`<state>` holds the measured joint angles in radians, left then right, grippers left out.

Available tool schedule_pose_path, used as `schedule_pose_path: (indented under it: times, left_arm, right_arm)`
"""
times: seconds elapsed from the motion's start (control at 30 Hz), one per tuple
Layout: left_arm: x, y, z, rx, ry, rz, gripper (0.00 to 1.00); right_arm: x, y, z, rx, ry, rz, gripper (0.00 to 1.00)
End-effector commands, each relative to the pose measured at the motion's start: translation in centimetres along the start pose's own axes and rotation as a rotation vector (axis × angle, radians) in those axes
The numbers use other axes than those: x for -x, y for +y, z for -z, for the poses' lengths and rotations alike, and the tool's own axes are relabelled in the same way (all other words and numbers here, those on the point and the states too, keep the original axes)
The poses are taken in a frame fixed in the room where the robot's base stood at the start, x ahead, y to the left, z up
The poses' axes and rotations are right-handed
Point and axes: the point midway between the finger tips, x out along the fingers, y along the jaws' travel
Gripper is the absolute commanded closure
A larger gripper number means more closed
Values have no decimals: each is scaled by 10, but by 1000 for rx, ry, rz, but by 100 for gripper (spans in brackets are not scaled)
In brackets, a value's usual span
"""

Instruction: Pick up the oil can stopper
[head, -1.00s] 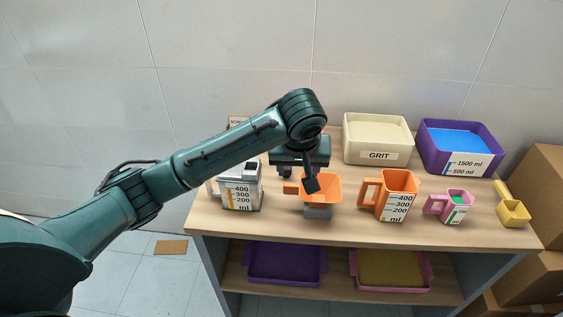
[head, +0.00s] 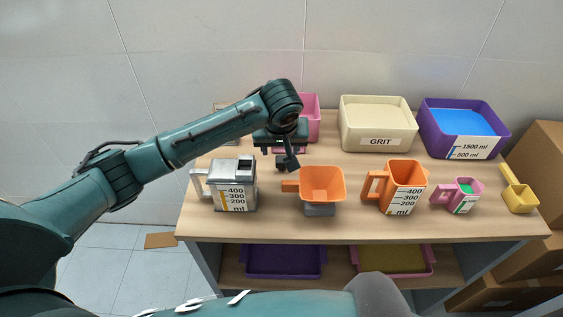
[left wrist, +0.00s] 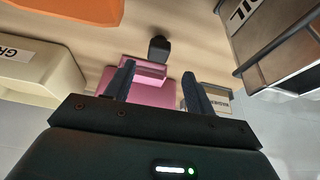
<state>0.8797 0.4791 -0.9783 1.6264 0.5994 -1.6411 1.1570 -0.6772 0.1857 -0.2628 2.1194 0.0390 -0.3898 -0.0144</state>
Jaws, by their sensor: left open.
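A small dark block (left wrist: 158,48), which looks like the stopper, is on the wooden tabletop in the left wrist view. It lies beyond my left gripper (left wrist: 157,84), roughly in line with the gap between the fingers and apart from them. The gripper is open with nothing between its fingers. In the head view my left gripper (head: 285,163) hangs over the table behind the orange scoop; I cannot clearly separate the stopper from the dark fingers there. The grey metal can (head: 233,187) stands left of the gripper; its "OIL" lettering shows in the left wrist view (left wrist: 275,45). My right gripper is out of view.
A pink container (head: 310,112) stands behind the gripper. An orange scoop (head: 322,180), an orange measuring jug (head: 405,185), a small pink cup (head: 463,190) and a yellow scoop (head: 520,198) line the front. A cream GRIT bin (head: 378,115) and a purple bin (head: 490,115) stand behind.

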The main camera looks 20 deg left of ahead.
Motion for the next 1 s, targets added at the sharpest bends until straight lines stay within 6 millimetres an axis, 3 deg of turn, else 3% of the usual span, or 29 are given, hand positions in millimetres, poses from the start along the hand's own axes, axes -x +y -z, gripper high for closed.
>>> schedule_pose_path:
  times: [0.27, 0.53, 0.83, 1.0]
  left_arm:
    - [-23, 1, -2, -1, -1, 1, 45]
    - [-60, 4, -6, -1, 0, 0, 45]
    - [-64, 4, -6, -1, 1, -1, 45]
    - [-64, 4, -6, -1, 1, -1, 59]
  right_arm:
    - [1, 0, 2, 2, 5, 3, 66]
    - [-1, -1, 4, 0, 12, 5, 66]
    - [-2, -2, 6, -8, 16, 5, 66]
    - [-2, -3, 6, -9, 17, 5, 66]
